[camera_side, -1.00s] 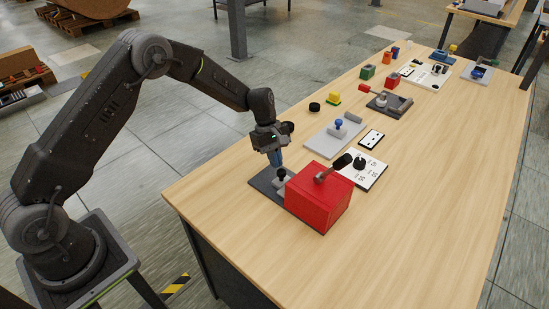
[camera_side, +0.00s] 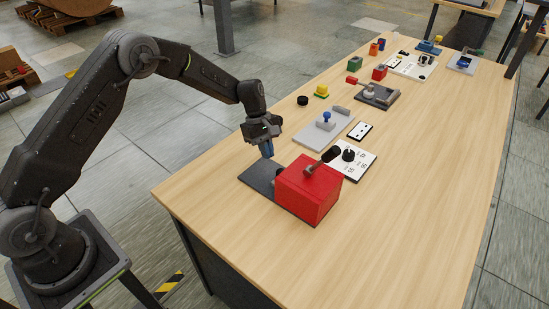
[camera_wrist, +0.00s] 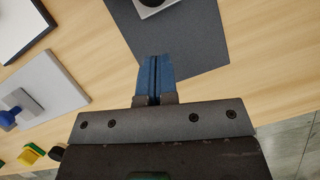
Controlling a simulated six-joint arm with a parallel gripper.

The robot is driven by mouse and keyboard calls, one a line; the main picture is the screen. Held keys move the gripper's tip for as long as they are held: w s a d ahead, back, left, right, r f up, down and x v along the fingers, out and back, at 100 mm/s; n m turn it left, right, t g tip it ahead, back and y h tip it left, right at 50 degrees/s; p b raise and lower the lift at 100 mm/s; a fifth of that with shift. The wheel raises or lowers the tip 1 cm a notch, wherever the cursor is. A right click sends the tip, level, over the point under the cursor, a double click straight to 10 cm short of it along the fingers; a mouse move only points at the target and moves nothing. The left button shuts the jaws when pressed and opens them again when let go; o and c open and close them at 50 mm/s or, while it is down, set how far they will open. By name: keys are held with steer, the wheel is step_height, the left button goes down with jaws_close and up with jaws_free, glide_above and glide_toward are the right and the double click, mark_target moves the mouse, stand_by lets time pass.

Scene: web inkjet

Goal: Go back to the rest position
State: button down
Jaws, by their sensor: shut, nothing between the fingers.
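My gripper (camera_side: 267,150) hangs over the dark base plate (camera_side: 257,178) beside the red box (camera_side: 310,190), with its blue fingers pointing down. In the wrist view the blue fingers (camera_wrist: 154,75) are together, with nothing between them. The dark plate (camera_wrist: 185,45) shows beyond and beneath them there, with part of a light grey piece (camera_wrist: 150,8) cut off at the top edge. The fingers look apart from the plate. A dark-handled lever (camera_side: 325,158) stands at the top of the red box.
A white panel with a black knob (camera_side: 348,155), a black-and-white switch plate (camera_side: 360,131) and a grey plate with a blue knob (camera_side: 326,118) lie behind the box. Several more devices line the table further back. The table's right side is clear.

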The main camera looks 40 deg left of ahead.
steer(key=s+a+r+m+t+y, duration=0.1)
steer(key=s+r+m, duration=0.15)
steer(key=r, duration=0.75)
steer(key=s+a+r+m+t, duration=0.1)
steer(key=s+r, duration=0.2)
steer(key=r, duration=0.6)
steer(key=s+r+m+t+y, duration=0.1)
steer(key=s+r+m, duration=0.3)
steer(key=s+r, duration=0.25)
steer(key=s+m+t+y, duration=0.2)
steer(key=s+m, duration=0.5)
steer(key=s, duration=1.3)
steer(key=shift+s+d+r+t, duration=0.2)
steer(key=shift+d+r+t, duration=0.15)
steer(key=shift+t, duration=0.55)
steer(key=shift+w+m, duration=0.1)
steer(key=shift+m, duration=0.25)
